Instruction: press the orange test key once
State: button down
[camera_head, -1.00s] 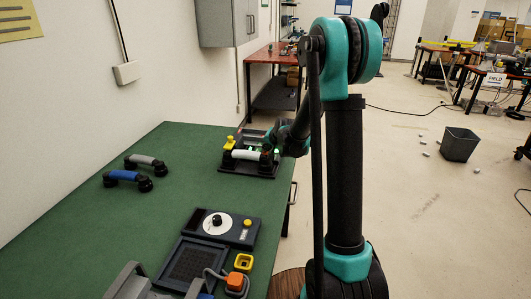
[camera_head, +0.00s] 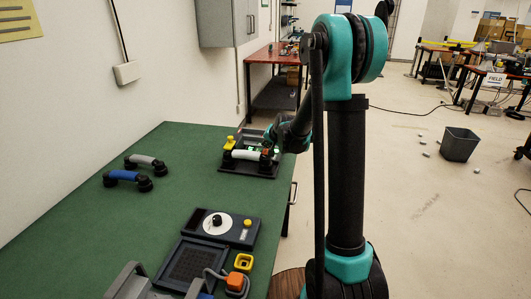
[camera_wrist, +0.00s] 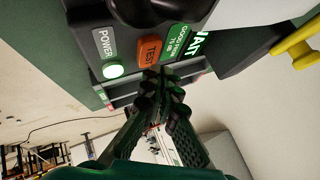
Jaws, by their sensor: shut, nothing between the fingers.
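The orange TEST key (camera_wrist: 150,50) sits on the dark panel of a desk unit, between a POWER label and a green label, in the wrist view. My gripper (camera_wrist: 163,82) is shut and empty, its fingertips close below the key in the picture. I cannot tell whether they touch it. A round POWER lamp (camera_wrist: 113,71) glows green, and a green sign reading WAIT (camera_wrist: 199,42) is beside the key. In the head view the unit (camera_head: 226,168) stands at the table's far right corner with a white handset (camera_head: 246,155) across it. My wrist partly hides it there.
A yellow piece (camera_head: 229,143) stands at the unit's left. Blue (camera_head: 122,175) and grey (camera_head: 147,160) handsets lie to the left on the green table (camera_head: 110,222). A dial box (camera_head: 218,224) and a yellow square piece (camera_head: 243,262) are nearer. The table's middle is clear.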

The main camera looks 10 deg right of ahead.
aim_at(266, 152)
jog(key=shift+r, duration=0.1)
jog(key=shift+r, duration=2.45)
jog(key=s+d+f+n+g+h, duration=0.1)
jog(key=s+d+f, duration=0.2)
jog(key=s, duration=1)
jog(key=s+d+f+n+g+h, duration=0.1)
jog(key=s+f, duration=0.3)
jog(key=s, duration=1)
jog(key=s+d+f+n+g, duration=0.2)
jog(key=s+d+f+n, duration=0.1)
jog(key=s, duration=1)
jog(key=shift+s+d+f+g+h, duration=0.3)
jog(key=shift+d+h, duration=0.1)
jog(key=shift+d, duration=0.4)
